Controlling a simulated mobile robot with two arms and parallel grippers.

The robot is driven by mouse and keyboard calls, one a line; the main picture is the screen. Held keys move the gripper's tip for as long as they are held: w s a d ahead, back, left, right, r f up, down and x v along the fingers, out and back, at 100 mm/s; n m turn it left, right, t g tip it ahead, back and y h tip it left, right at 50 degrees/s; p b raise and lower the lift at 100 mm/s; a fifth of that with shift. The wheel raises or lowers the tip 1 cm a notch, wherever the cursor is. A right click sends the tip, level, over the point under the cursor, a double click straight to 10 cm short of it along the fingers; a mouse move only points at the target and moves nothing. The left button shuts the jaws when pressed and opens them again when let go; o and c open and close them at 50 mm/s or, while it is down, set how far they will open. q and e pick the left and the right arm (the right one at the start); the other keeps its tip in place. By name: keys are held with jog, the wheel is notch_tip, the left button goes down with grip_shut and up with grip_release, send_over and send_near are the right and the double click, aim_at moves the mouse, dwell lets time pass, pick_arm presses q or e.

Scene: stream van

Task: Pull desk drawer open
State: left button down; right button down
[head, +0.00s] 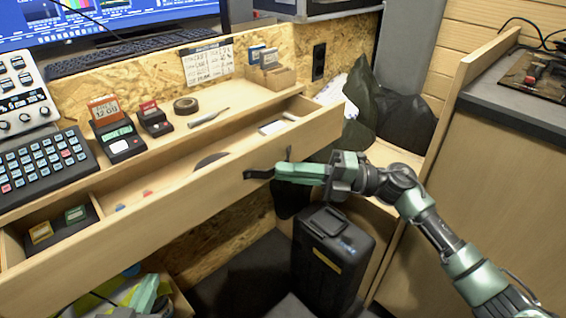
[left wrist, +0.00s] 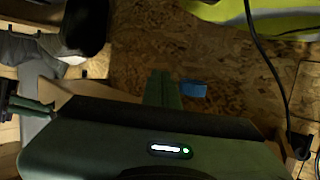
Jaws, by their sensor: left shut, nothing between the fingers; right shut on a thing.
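The desk drawer (head: 165,212) is a long pale wood drawer under the desktop. It stands pulled out, and its inside shows in the head view. A dark handle (head: 257,174) sits on its front, right of the middle. My right gripper (head: 278,172) is shut on this handle, its green fingers partly covering it. My left gripper (head: 149,286) is low at the bottom left, below the drawer and apart from it. It is shut and empty; its green fingers (left wrist: 161,88) also show in the left wrist view.
The drawer holds small boxes (head: 41,232), a dark disc and a white item (head: 272,127). A black case (head: 332,258) stands on the floor below my right gripper. A keypad (head: 45,168), card readers (head: 118,140) and a tape roll (head: 186,105) lie on the desktop. A counter (head: 510,150) stands at right.

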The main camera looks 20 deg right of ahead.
pick_arm(q)
jog(key=shift+w+a, duration=0.1)
jog(key=shift+w, duration=0.05)
pick_arm(e)
jog(key=shift+w+r, duration=0.15)
jog(key=shift+w, duration=0.1)
jog(key=c, duration=1.6)
grip_release()
jog(key=shift+o, duration=0.2)
jog(key=shift+a, duration=0.1)
